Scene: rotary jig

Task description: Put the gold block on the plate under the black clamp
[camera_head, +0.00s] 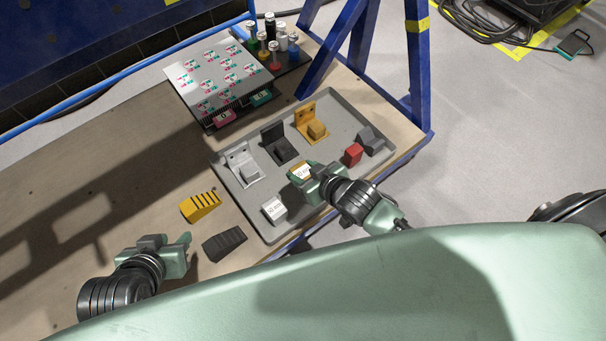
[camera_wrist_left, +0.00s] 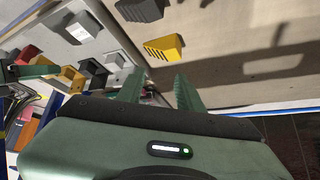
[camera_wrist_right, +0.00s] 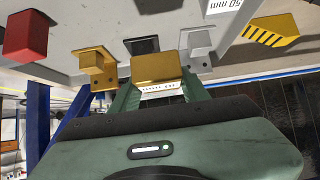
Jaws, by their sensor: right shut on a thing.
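The gold block (camera_head: 296,169), with a white printed label, is between the fingers of my right gripper (camera_head: 305,176), which is shut on it over the grey tray. In the right wrist view the gold block (camera_wrist_right: 154,67) fills the space between the fingertips. A black bracket-like piece (camera_head: 274,138), which may be the black clamp, stands in the tray behind the block. A black piece also shows past the block in the right wrist view (camera_wrist_right: 143,45). I cannot make out a separate plate under it. My left gripper (camera_head: 174,243) is open and empty at the lower left.
The grey tray (camera_head: 271,232) also holds a light grey bracket (camera_head: 239,160), a gold bracket (camera_head: 308,115), a red block (camera_head: 353,153), a dark grey block (camera_head: 371,140) and a white block (camera_head: 274,211). Yellow (camera_head: 200,205) and black wedges (camera_head: 224,243) lie left of it. Blue posts stand behind.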

